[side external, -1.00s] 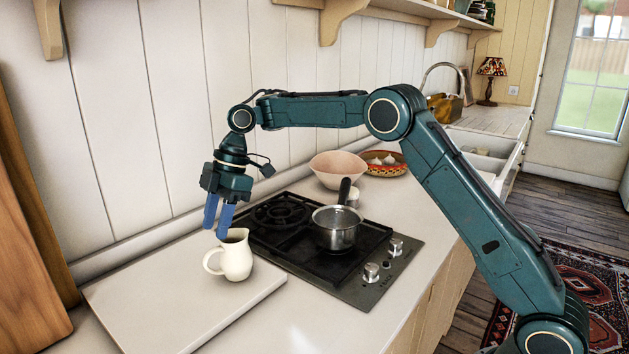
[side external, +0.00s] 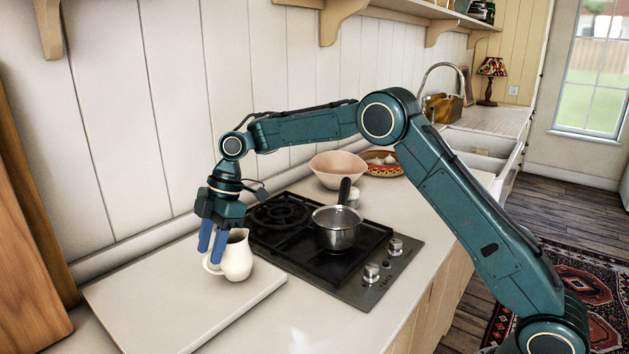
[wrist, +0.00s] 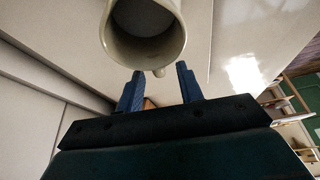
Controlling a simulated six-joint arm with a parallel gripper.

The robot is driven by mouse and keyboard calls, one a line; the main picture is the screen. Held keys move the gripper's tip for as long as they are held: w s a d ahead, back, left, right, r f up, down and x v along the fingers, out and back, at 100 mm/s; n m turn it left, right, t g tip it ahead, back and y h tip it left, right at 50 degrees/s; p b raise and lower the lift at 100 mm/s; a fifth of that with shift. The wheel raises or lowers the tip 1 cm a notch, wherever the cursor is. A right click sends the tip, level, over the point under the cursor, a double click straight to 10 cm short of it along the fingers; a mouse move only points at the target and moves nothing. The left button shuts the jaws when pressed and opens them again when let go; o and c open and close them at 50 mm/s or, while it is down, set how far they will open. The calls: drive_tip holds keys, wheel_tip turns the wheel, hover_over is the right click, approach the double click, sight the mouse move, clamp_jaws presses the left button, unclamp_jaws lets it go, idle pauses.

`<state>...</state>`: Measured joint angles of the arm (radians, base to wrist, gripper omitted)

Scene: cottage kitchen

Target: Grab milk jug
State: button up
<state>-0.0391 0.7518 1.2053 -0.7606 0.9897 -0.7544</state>
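The cream milk jug (side external: 237,262) stands upright on the pale board at the front left of the counter. Its handle is on the left, partly hidden behind a finger. My gripper (side external: 213,246) points down with its blue fingers apart, overlapping the jug's left side in the side view. In the wrist view, the jug's open mouth (wrist: 150,48) fills the top middle. There the gripper (wrist: 160,86) is open, with nothing held between its fingers, and the jug's near edge lies close to the fingertips. I cannot tell whether a finger touches the jug.
The pale board (side external: 150,312) lies under the jug. To its right is a black gas hob (side external: 285,240) with a steel saucepan (side external: 336,236). A pink bowl (side external: 336,168) and a patterned bowl (side external: 380,170) stand behind. The wall runs along the back.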

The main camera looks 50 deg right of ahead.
drive_tip(key=shift+x, duration=1.15)
clamp_jaws()
